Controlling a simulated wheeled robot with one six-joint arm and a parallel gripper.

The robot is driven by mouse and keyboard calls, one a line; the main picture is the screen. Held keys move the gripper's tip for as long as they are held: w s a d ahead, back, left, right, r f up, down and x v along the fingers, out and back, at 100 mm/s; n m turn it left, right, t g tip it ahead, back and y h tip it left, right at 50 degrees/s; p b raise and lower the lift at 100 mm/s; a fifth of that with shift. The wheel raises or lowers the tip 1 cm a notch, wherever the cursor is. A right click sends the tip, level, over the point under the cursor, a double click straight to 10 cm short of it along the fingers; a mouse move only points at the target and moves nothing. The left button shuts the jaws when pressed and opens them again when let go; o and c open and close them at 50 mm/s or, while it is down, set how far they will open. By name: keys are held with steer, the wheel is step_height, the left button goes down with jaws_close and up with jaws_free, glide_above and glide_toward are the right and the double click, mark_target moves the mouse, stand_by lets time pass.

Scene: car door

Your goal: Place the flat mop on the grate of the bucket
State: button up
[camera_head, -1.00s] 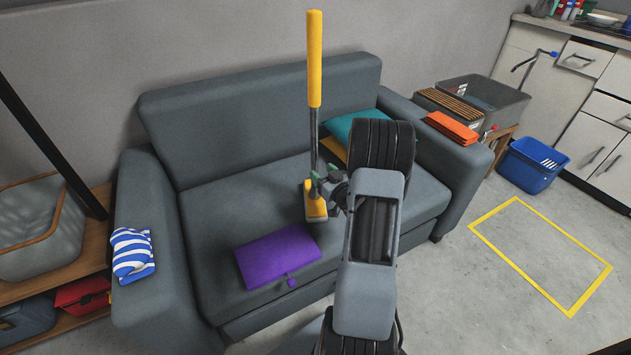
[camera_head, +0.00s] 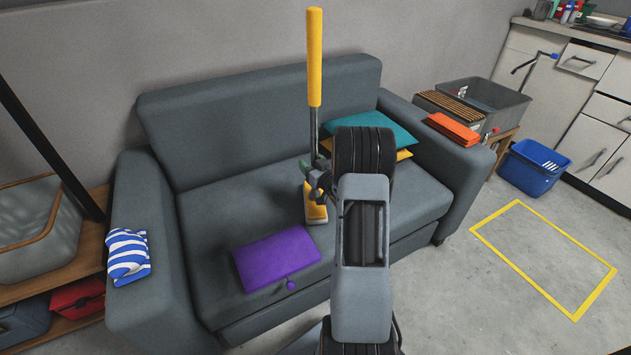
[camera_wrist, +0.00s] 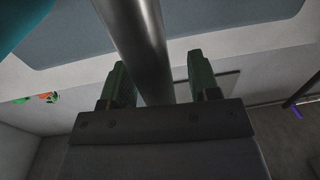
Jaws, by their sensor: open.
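The flat mop stands upright on the sofa seat, with a yellow handle (camera_head: 314,60), a metal pole and a yellow head (camera_head: 316,212). My gripper (camera_head: 316,180) is low on the pole, just above the head. In the wrist view, the metal pole (camera_wrist: 133,30) passes between the green fingers of my gripper (camera_wrist: 158,78), which are open. My gripper partly hides the lower pole in the head view. The blue bucket (camera_head: 528,178) stands on the floor at the right, with a white grate (camera_head: 549,164) on its top.
The mop stands on the grey sofa (camera_head: 210,225) beside a purple case (camera_head: 277,262). Teal and yellow cushions (camera_head: 385,125) lie behind my arm. An orange folded cloth (camera_head: 453,129) lies on the right armrest. Open floor with a yellow taped rectangle (camera_head: 493,213) is at the right.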

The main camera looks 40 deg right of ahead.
jaws_close()
stand_by(0.3)
stand_by(0.8)
steer(key=shift+r, duration=0.1)
